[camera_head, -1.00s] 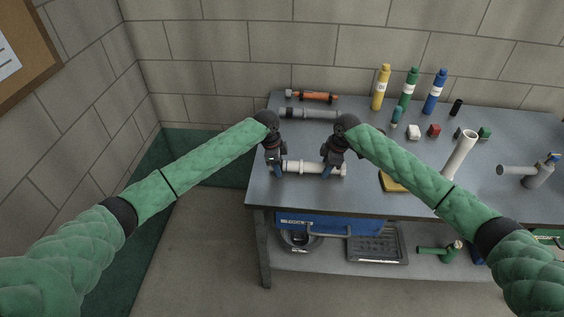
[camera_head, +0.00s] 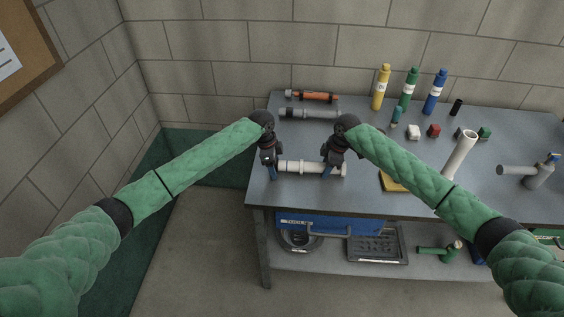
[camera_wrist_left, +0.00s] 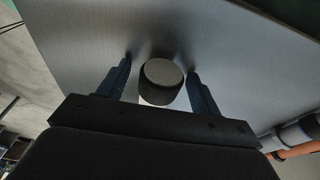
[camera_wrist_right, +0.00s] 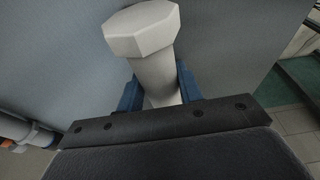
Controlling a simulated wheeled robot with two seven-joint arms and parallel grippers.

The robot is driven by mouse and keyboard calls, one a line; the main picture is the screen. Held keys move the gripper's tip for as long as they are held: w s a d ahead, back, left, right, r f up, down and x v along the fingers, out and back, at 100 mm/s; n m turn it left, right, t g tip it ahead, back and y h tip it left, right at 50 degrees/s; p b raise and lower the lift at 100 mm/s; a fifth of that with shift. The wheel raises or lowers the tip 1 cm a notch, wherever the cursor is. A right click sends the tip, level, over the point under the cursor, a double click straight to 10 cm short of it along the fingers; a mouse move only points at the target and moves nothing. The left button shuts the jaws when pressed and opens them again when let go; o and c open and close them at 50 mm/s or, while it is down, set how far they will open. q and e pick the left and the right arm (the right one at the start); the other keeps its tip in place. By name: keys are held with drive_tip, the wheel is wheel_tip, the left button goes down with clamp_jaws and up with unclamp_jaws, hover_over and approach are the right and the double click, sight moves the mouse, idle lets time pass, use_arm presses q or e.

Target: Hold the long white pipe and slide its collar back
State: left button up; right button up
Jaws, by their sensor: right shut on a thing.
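The long white pipe (camera_head: 314,168) lies left to right near the front left of the bench. A raised ring, seemingly its collar (camera_head: 302,168), shows between my grippers. My right gripper (camera_head: 327,173) is shut on the pipe near its right end; the right wrist view shows the pipe (camera_wrist_right: 155,75) between blue fingers, with its hexagonal end (camera_wrist_right: 142,30) beyond. My left gripper (camera_head: 271,175) is open at the pipe's left end. In the left wrist view a round end (camera_wrist_left: 162,74), seemingly the pipe's, sits between the fingers with gaps on both sides.
A grey pipe (camera_head: 310,114) and an orange pipe (camera_head: 318,97) lie behind. Bottles, including a yellow one (camera_head: 381,88), line the back. The bench's left edge is close to my left gripper.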

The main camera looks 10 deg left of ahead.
use_arm(q)
drive_tip(key=shift+r, duration=0.1)
drive_tip(key=shift+r, duration=3.45)
use_arm(e)
drive_tip(key=o, duration=1)
drive_tip(key=v, duration=1.2)
use_arm(q)
drive_tip(key=shift+s+f, duration=0.1)
